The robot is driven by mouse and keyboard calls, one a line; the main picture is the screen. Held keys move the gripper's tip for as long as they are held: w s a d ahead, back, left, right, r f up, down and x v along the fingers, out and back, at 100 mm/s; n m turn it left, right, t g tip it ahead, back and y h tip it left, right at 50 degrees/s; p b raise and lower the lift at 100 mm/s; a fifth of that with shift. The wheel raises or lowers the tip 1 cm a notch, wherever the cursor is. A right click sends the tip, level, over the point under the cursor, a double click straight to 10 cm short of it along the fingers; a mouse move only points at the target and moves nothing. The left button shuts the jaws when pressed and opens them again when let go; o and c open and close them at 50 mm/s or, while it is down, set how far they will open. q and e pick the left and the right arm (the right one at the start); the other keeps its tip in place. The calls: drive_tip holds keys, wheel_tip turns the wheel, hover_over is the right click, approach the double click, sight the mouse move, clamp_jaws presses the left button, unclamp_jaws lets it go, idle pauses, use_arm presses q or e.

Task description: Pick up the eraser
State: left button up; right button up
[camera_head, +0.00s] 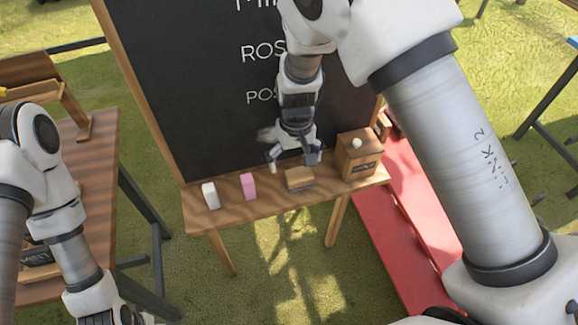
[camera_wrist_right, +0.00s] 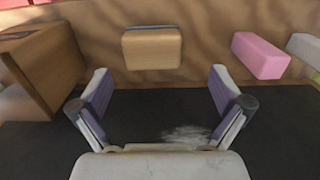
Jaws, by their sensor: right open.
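The eraser (camera_head: 299,179) is a small block with a tan wooden top and a darker side. It lies on the wooden ledge (camera_head: 232,221) below the blackboard. The right wrist view shows its wooden top (camera_wrist_right: 152,48) beyond the fingertips, roughly centred between them. My right gripper (camera_head: 292,164) is open and empty, pointing down just behind the eraser, close to the board. Its two spread fingers also show in the right wrist view (camera_wrist_right: 158,76), apart from the eraser. My left gripper (camera_head: 112,317) is at the bottom left edge, partly cut off, so its jaws are unclear.
A pink block (camera_head: 248,186) and a white block (camera_head: 210,195) stand left of the eraser. A wooden box (camera_head: 357,156) with a white knob stands close on its right. The blackboard (camera_head: 190,90) rises behind. A wooden table (camera_head: 98,190) is at the left.

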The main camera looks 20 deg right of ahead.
sight(297, 173)
drive_tip(key=shift+s+d+r+t, duration=0.15)
drive_tip(key=shift+s+d+r, duration=0.15)
drive_tip(key=shift+s, duration=0.15)
drive_tip(key=shift+s+d+r+t, duration=0.2)
drive_tip(key=shift+s+r, duration=0.1)
drive_tip(key=shift+s, duration=0.1)
drive_tip(key=f, duration=0.2)
drive_tip(key=w+f+p, duration=0.1)
drive_tip(key=f, duration=0.3)
drive_tip(key=shift+w+a+f+p, duration=0.1)
drive_tip(key=shift+w+a+p, duration=0.1)
drive_tip(key=shift+w+p, duration=0.1)
drive_tip(key=shift+s+f, duration=0.15)
drive_tip(key=shift+f, duration=0.2)
drive_tip(key=shift+s+d, duration=0.15)
drive_tip(key=shift+d, duration=0.05)
drive_tip(key=shift+f, duration=0.1)
drive_tip(key=c, duration=0.8)
drive_tip(key=shift+a, duration=0.1)
drive_tip(key=c, duration=0.4)
use_arm(q)
drive_tip(key=shift+s+d+r, duration=0.1)
drive_tip(key=shift+s+r, duration=0.2)
drive_tip(key=shift+r, duration=0.25)
drive_tip(key=shift+s+d+r, duration=0.1)
drive_tip(key=shift+s+r, duration=0.2)
drive_tip(key=shift+r, duration=0.2)
use_arm(e)
drive_tip(key=shift+c, duration=0.6)
